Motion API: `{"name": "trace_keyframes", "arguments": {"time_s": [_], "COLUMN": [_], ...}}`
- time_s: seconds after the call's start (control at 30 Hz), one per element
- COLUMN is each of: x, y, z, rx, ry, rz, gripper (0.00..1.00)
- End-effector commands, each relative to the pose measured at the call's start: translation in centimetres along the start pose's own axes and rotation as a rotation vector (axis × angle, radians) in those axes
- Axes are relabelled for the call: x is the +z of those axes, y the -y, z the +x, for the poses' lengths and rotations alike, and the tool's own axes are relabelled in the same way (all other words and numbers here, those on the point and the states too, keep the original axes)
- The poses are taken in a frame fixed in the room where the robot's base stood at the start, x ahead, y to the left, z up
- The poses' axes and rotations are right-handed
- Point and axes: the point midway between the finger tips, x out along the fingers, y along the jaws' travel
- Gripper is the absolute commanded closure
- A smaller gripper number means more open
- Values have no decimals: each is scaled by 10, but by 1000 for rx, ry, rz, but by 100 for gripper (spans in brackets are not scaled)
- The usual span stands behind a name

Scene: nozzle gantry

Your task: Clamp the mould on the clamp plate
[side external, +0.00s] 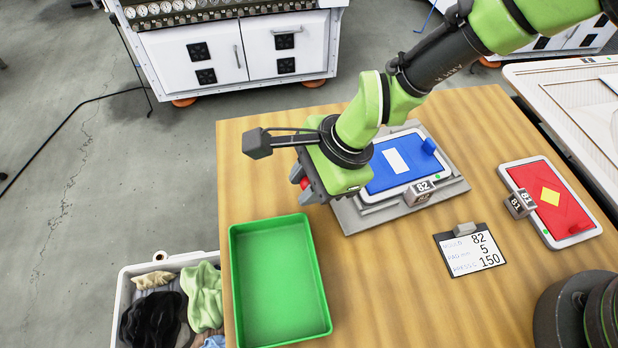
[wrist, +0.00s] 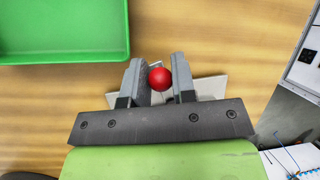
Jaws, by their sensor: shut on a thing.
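The blue mould (side external: 398,165), with a white rectangle and a tag reading 82, lies flat on the grey clamp plate (side external: 366,218). My gripper (side external: 306,190) is at the left edge of the plate, beside the mould. It is shut on a red ball knob (wrist: 159,78), which shows between the two fingers in the wrist view. The knob also shows as a small red patch in the side view (side external: 304,184). What the knob is fixed to is mostly hidden by my gripper. In the wrist view a pale plate part (wrist: 212,88) shows behind the fingers.
A green tray (side external: 322,310) stands left of the plate. A red mould tagged 81 (side external: 568,212) lies on the right. A card (side external: 470,252) reads 82, 5 and 150. A bin of cloths (side external: 122,305) stands beyond the left table edge. Bare wood lies between.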

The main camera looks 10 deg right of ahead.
Motion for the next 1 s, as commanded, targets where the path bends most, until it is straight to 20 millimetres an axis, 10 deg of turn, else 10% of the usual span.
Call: {"name": "trace_keyframes", "arguments": {"time_s": [0.83, 0.87, 1.0], "x": [-1, -1, -1], "y": [14, 14, 14], "z": [3, 3, 3], "rx": [-107, -107, -106], "ry": [-54, -54, -53], "rz": [244, 244, 244], "gripper": [99, 69, 66]}}
